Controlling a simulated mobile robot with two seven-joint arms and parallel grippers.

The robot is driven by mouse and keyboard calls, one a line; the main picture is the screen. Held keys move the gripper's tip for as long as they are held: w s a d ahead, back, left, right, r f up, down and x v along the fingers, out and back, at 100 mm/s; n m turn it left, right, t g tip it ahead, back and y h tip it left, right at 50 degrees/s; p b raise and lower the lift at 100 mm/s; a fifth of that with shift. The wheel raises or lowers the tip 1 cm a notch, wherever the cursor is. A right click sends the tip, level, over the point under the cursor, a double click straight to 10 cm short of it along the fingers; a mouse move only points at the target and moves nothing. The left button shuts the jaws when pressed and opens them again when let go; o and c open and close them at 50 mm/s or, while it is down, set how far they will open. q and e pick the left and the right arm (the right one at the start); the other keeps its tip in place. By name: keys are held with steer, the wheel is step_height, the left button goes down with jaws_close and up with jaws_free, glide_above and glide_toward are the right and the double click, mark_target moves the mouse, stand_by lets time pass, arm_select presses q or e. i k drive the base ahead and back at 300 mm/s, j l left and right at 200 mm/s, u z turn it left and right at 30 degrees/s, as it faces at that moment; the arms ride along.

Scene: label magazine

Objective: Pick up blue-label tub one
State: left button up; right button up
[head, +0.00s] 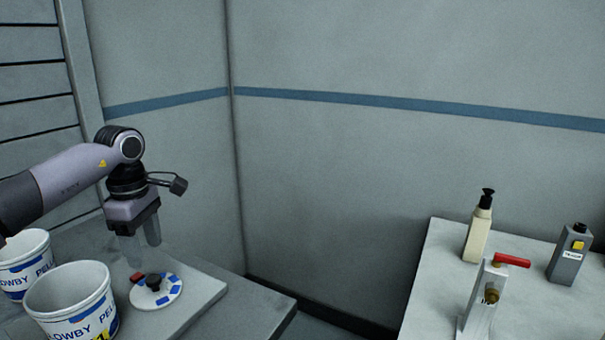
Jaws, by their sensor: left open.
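Two white open-topped tubs with blue lettering stand at the lower left. The nearer tub (72,306) has a yellow patch low on its side, partly cut off by the picture's bottom edge. The farther tub (27,264) stands behind it, cut off by the left edge. The patch's character is too small to read surely. My left gripper (141,252) points down, open and empty, to the right of the tubs. It is over a white round disc (155,291) with blue patches, a black knob and a red piece. My right gripper is not in view.
The disc lies on a grey slab (205,296) on the left table. Across a gap, the right table (428,290) bears a cream pump bottle (477,232), a grey bottle (568,257) and a metal stand with a red lever (485,300). Walls close off the back.

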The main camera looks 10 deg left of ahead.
mark_target(73, 301)
steer(key=k+l, duration=0.8)
